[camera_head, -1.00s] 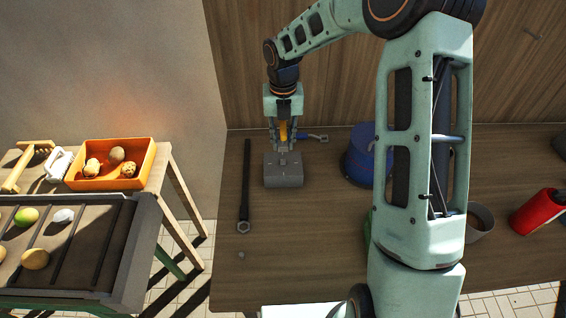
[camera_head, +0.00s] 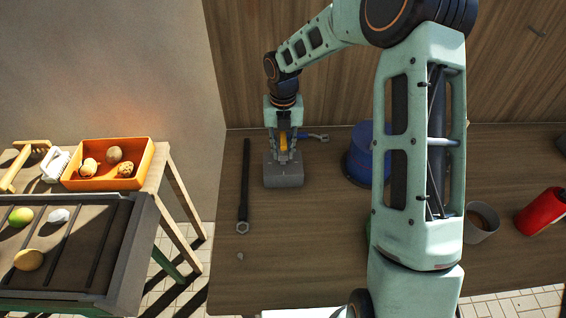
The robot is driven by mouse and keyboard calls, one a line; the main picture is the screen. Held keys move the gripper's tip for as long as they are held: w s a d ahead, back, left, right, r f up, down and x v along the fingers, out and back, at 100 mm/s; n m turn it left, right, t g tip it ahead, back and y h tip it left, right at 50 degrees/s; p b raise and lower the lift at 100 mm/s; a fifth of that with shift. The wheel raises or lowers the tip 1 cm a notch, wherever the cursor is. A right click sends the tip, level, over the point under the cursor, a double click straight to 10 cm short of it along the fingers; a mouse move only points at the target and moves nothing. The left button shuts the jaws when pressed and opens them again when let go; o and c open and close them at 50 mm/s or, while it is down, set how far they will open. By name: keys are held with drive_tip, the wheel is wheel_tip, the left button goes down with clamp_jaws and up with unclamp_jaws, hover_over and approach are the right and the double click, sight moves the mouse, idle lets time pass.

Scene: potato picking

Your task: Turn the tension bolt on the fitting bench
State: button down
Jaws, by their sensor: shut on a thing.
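The tension bolt's fitting is a grey block (camera_head: 283,181) on the dark wooden bench (camera_head: 325,225). My gripper (camera_head: 284,157) points down onto the top of this block and is shut on the tension bolt. The bolt itself is hidden between the fingers, so its angle cannot be seen. A small yellow piece (camera_head: 283,138) shows between the fingers; I cannot tell what it belongs to.
A long dark wrench (camera_head: 244,190) lies left of the block. A small tool (camera_head: 316,137) lies behind right. An orange crate (camera_head: 102,184) is on the left table.

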drive_tip(key=shift+f+b, duration=0.65)
drive_tip(key=shift+f, duration=0.5)
drive_tip(key=m, duration=0.4)
drive_tip(key=shift+m+b, duration=0.3)
drive_tip(key=shift+b, duration=0.1)
drive_tip(key=m+b, duration=0.1)
drive_tip(key=m, duration=0.3)
drive_tip(key=m+b, duration=0.1)
drive_tip(key=m, duration=0.4)
drive_tip(key=shift+m, duration=0.4)
drive_tip(key=m+b, duration=0.1)
drive_tip(key=m, duration=0.3)
drive_tip(key=shift+m, duration=0.4)
drive_tip(key=shift+n, duration=0.5)
